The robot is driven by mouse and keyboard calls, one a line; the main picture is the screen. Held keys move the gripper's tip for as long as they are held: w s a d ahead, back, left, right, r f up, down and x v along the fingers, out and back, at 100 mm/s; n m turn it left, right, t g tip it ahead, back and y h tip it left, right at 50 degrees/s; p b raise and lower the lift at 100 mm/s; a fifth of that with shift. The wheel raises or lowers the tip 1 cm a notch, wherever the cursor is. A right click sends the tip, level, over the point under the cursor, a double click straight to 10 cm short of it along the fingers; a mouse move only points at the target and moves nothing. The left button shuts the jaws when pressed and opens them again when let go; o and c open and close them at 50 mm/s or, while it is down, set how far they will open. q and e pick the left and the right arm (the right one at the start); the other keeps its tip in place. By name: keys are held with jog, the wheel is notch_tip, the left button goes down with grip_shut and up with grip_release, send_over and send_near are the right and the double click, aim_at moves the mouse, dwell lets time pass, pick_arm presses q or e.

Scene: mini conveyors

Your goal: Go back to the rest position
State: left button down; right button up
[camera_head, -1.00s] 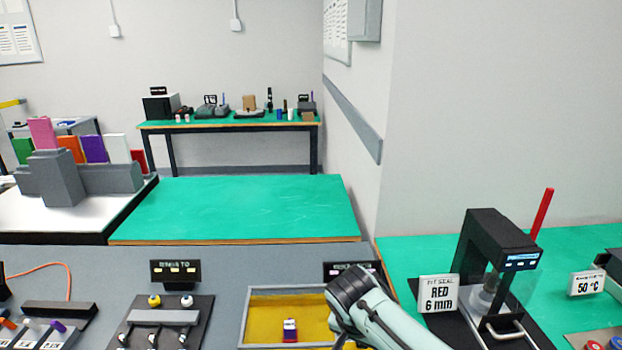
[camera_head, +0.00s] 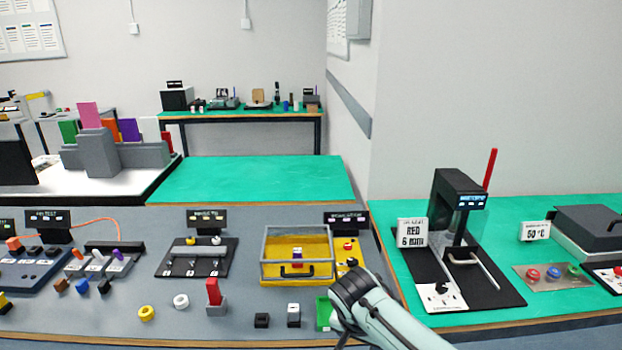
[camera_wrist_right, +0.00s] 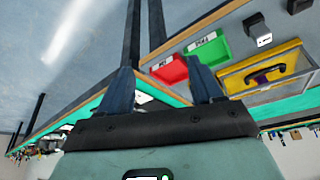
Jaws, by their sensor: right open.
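My right arm (camera_head: 365,305) comes in from the lower right in the head view, over the front edge of the grey bench (camera_head: 100,325). Its gripper is hidden or out of frame there. In the right wrist view my right gripper (camera_wrist_right: 163,85) is open, its two dark fingers spread wide with nothing between them. The bench edge, a red bin (camera_wrist_right: 168,71) and a green bin (camera_wrist_right: 208,48) show beyond the fingers. My left gripper is not in view.
A yellow-floored box (camera_head: 268,270) with a black handle holds a small toy car (camera_head: 297,254). A press (camera_head: 459,205) stands on the green right-hand bench. Rings, blocks and a red switch (camera_head: 213,292) sit along the grey bench front. The green table (camera_head: 255,180) behind is bare.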

jog(key=s+f+n+g+y+p, duration=0.2)
jog(key=s+f, duration=0.2)
jog(key=f, duration=1)
jog(key=s+f+n+g+y+p, duration=0.1)
jog(key=s+f+g, duration=0.15)
jog(key=f, duration=1.15)
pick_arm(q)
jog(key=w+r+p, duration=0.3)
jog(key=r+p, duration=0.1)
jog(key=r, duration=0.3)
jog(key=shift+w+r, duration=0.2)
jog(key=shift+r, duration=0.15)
pick_arm(e)
jog(key=s+d+f+m+y, duration=0.1)
jog(key=s+f, duration=0.4)
jog(key=s, duration=0.6)
jog(key=s+d+f+y, duration=0.1)
jog(key=s+f, duration=0.4)
jog(key=s, duration=0.7)
jog(key=shift+s+d+m, duration=0.2)
jog(key=shift+m, duration=0.2)
